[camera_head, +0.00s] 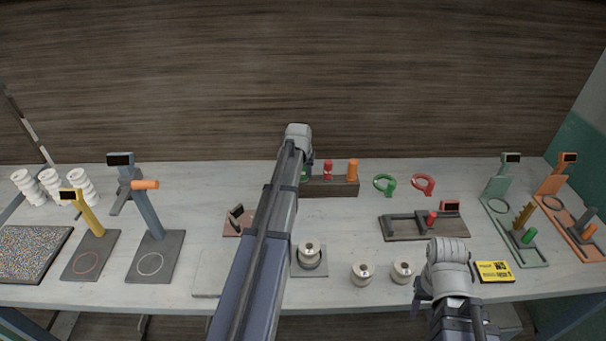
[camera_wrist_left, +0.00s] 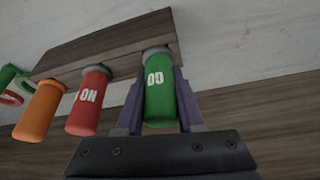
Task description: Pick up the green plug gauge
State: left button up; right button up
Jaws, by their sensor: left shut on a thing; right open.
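The green plug gauge (camera_wrist_left: 160,98), marked "GO", stands between the two purple fingers of my left gripper (camera_wrist_left: 158,105) in the left wrist view. The fingers are shut on it. Its grey collar still meets the wooden block (camera_wrist_left: 105,45); I cannot tell whether it is lifted at all. In the head view only a sliver of the green gauge (camera_head: 306,176) shows beside my left arm, at the left end of the block (camera_head: 335,188). My right gripper (camera_head: 446,296) is open, near the table's front edge, with its fingertips mostly hidden.
A red plug gauge (camera_head: 328,169) and an orange one (camera_head: 352,169) stand in the same block. Green (camera_head: 384,184) and red (camera_head: 423,184) rings lie to its right. A dark fixture (camera_head: 400,230), pale spools (camera_head: 362,273) and a yellow card (camera_head: 494,271) lie nearer the front.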

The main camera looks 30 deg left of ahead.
pick_arm(q)
grip_shut()
